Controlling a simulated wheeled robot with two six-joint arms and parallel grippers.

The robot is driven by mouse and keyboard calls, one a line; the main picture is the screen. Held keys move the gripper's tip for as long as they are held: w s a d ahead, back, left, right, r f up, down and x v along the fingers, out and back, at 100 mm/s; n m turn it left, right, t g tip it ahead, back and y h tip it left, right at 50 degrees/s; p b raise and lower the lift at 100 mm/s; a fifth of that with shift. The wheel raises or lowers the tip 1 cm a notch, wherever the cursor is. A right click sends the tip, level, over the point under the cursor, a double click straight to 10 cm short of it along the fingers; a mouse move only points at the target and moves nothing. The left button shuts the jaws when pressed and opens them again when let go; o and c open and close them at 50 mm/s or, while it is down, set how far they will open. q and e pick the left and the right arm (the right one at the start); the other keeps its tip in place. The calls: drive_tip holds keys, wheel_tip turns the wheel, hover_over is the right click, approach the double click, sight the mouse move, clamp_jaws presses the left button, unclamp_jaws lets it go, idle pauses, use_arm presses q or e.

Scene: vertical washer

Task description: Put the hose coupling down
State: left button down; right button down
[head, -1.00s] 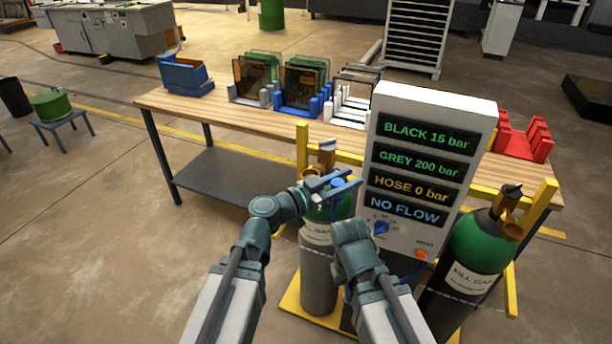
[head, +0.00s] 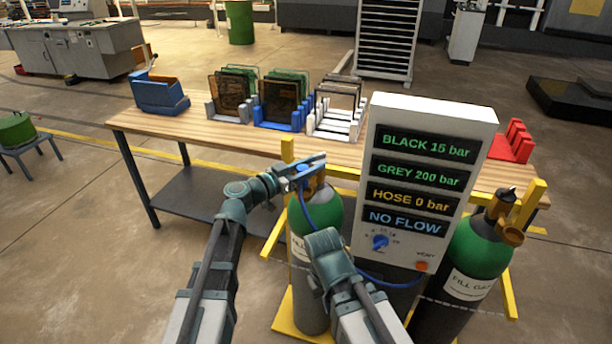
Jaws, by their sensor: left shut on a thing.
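My left gripper (head: 316,163) is shut on the blue hose coupling (head: 302,171) and holds it in front of the brass valve of the left gas cylinder (head: 318,216). I cannot tell whether the coupling touches the valve. A blue hose (head: 308,211) hangs from the coupling, passes behind my right arm and shows again below the panel. The grey panel (head: 480,118) reads BLACK 15 bar, GREY 200 bar, HOSE 0 bar and NO FLOW. My right arm reaches up in front of the left cylinder, but its fingers are hidden.
A second green-topped cylinder (head: 481,248) stands right of the panel in the yellow frame (head: 286,312). Behind is a wooden workbench (head: 190,127) with a blue bin (head: 160,93), board racks (head: 283,115) and a red rack (head: 513,144).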

use_arm(q)
wheel_tip(320, 180, down, 4)
drive_tip(key=b, duration=0.3)
drive_tip(key=shift+r, duration=0.25)
drive_tip(key=shift+s+b, duration=0.1)
drive_tip(key=shift+b, duration=0.2)
drive_tip(key=shift+f, duration=0.2)
drive_tip(key=shift+c, duration=2.3)
unclamp_jaws()
drive_tip(key=shift+r, duration=0.1)
drive_tip(key=shift+r, duration=0.2)
drive_tip(key=v, duration=1.2)
